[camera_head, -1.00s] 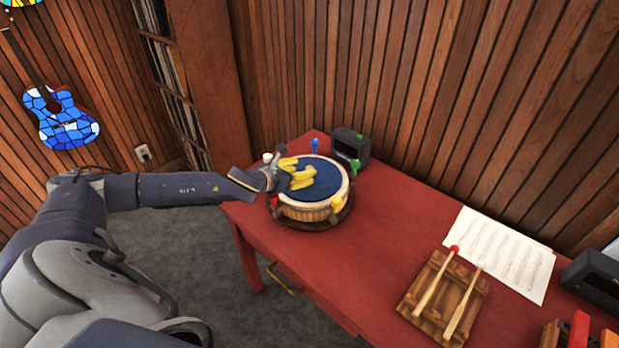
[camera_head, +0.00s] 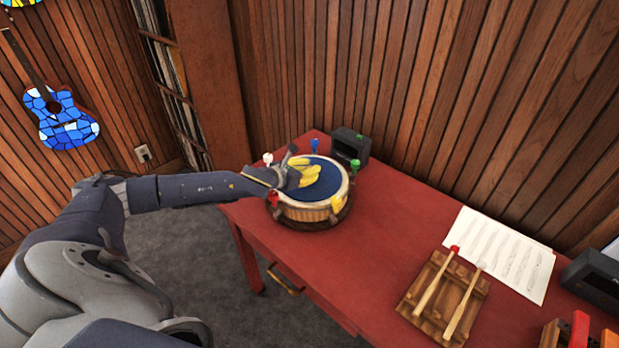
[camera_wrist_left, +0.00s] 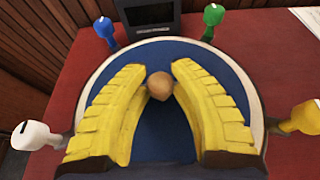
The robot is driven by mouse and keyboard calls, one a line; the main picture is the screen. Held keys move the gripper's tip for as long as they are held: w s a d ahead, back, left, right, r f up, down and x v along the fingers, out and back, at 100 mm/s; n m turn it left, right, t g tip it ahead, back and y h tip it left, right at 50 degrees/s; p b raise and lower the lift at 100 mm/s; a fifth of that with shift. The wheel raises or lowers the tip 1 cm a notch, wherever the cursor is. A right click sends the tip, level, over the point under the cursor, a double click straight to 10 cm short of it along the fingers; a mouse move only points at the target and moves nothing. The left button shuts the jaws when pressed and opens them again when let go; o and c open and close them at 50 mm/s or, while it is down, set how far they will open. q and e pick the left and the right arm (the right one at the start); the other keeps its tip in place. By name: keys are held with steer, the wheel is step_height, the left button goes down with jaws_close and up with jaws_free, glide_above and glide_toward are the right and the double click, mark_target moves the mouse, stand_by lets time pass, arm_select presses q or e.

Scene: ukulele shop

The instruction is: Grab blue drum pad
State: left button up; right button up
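The blue drum pad (camera_head: 303,193) is a round dark-blue disc lying on top of the wooden drum (camera_head: 308,212) at the table's far left end. It also fills the middle of the left wrist view (camera_wrist_left: 160,50). A small round brown knob (camera_wrist_left: 160,87) stands at its centre. My left gripper (camera_head: 309,174) reaches over the pad from the left. In the left wrist view its yellow fingers (camera_wrist_left: 160,80) converge on the knob, one on each side and apparently touching it. The pad appears to rest on the drum. My right gripper is out of view.
White (camera_wrist_left: 36,135), blue (camera_wrist_left: 105,30), green (camera_wrist_left: 213,17) and yellow (camera_wrist_left: 300,118) pegs ring the drum, with a red one (camera_head: 272,200) too. A dark box (camera_head: 349,146) stands behind. Sheet music (camera_head: 497,254) and mallets on a wooden rack (camera_head: 440,302) lie right; the table's middle is clear.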

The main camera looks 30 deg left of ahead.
arm_select(q)
jaws_close()
steer(key=shift+r, duration=0.1)
